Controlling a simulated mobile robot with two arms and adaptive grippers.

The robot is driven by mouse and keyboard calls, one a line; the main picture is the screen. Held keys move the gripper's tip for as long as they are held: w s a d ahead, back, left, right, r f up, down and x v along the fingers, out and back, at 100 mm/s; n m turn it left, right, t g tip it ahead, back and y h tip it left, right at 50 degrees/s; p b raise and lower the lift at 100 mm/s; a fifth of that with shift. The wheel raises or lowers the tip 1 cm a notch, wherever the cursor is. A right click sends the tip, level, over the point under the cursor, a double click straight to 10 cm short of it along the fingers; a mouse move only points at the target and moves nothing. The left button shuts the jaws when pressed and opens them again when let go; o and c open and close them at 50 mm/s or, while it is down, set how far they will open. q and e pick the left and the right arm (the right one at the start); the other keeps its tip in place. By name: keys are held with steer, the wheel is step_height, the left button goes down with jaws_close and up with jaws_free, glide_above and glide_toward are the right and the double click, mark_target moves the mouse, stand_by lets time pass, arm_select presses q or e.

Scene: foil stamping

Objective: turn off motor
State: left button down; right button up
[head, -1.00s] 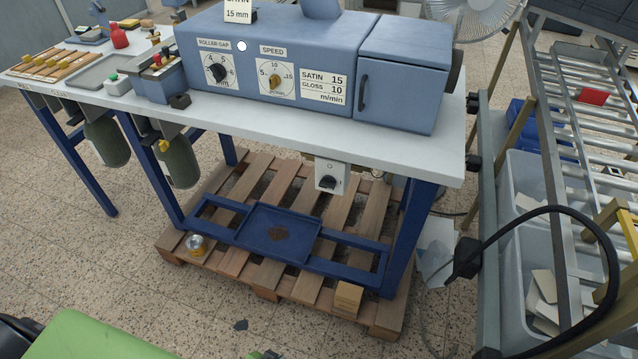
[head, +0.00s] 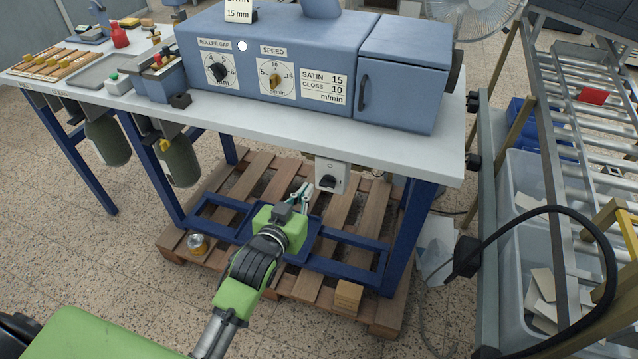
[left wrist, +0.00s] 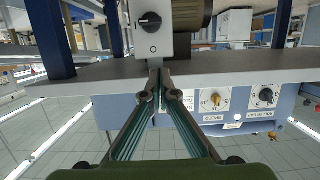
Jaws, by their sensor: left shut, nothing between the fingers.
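A small light-grey switch box (head: 332,176) with a black rotary knob (head: 328,182) hangs under the front edge of the machine table. The box (left wrist: 153,40) also shows at the top of the left wrist view, which looks upside down. There its black knob (left wrist: 150,22) has a round "O" mark beside it. My left gripper (head: 304,190) is shut and empty, just left of the box in the head view. In the left wrist view its fingertips (left wrist: 155,68) meet in front of the box's edge, close to the O mark; whether they touch it I cannot tell. My right gripper is not in view.
The tabletop (head: 300,129) overhangs the switch box and carries the blue machine (head: 272,30). Below are a blue frame (head: 340,262) and a wooden pallet (head: 262,172). A roller rack (head: 562,200) stands at the right. The floor at front left is clear.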

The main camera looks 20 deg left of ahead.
arm_select(q)
glide_above(325, 175)
steer(key=s, duration=0.4)
step_height(325, 175, down, 2)
steer(key=shift+s+a+f, duration=0.15)
steer(key=shift+f, duration=0.05)
step_height(325, 175, down, 3)
steer(key=shift+s, duration=0.15)
steer(key=shift+f, duration=0.5)
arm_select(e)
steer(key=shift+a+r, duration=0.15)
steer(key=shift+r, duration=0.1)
arm_select(q)
steer(key=shift+a+f+n+p, duration=0.15)
steer(key=shift+n+p, duration=0.2)
steer(key=shift+n, duration=0.25)
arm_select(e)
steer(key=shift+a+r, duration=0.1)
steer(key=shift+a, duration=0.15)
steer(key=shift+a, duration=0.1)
